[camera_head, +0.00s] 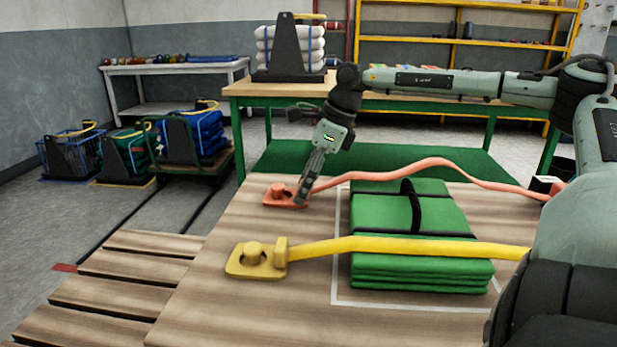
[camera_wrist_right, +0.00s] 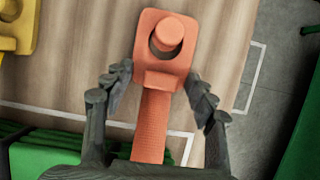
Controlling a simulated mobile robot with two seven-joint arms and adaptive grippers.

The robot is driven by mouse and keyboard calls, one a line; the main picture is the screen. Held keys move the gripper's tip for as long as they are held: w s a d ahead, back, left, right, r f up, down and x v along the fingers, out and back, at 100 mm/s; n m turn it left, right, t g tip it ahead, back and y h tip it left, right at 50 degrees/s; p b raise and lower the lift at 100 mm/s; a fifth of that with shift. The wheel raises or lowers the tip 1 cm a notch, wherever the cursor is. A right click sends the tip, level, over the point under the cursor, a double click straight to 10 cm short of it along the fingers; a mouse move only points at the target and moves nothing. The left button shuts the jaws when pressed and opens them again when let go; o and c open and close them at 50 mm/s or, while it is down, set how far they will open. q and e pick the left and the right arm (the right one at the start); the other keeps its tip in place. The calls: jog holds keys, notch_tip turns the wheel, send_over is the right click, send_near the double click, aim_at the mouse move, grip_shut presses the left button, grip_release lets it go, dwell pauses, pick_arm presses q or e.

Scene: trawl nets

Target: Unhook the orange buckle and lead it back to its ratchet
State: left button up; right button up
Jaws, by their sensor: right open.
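The orange buckle (camera_head: 284,196) lies at the far left of the wooden table, its slot around an orange peg, which shows clearly in the right wrist view (camera_wrist_right: 168,35). Its orange strap (camera_head: 420,168) runs right over the far side of the green folded stack to a ratchet (camera_head: 547,186) at the right, partly hidden by my arm. My right gripper (camera_head: 304,192) is at the buckle; in the right wrist view its open fingers (camera_wrist_right: 157,90) stand on either side of the strap end, apart from it. My left gripper is not in view.
A yellow buckle (camera_head: 258,260) with a yellow strap (camera_head: 420,246) crosses the near side of the green folded stack (camera_head: 412,206). A black loop (camera_head: 411,205) stands up from the stack. The table's left part (camera_head: 215,310) is bare. A workbench (camera_head: 350,88) stands behind.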

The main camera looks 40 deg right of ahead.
grip_shut()
dwell(0.3)
jog(key=shift+w, duration=0.15)
jog(key=shift+w+a+b, duration=0.25)
jog(key=shift+b, duration=0.25)
jog(key=shift+r, duration=0.3)
jog(key=shift+r+p, duration=0.3)
jog(key=shift+r, duration=0.1)
jog(key=shift+r, duration=0.1)
jog(key=shift+r+p, duration=1.45)
jog(key=shift+r, duration=0.9)
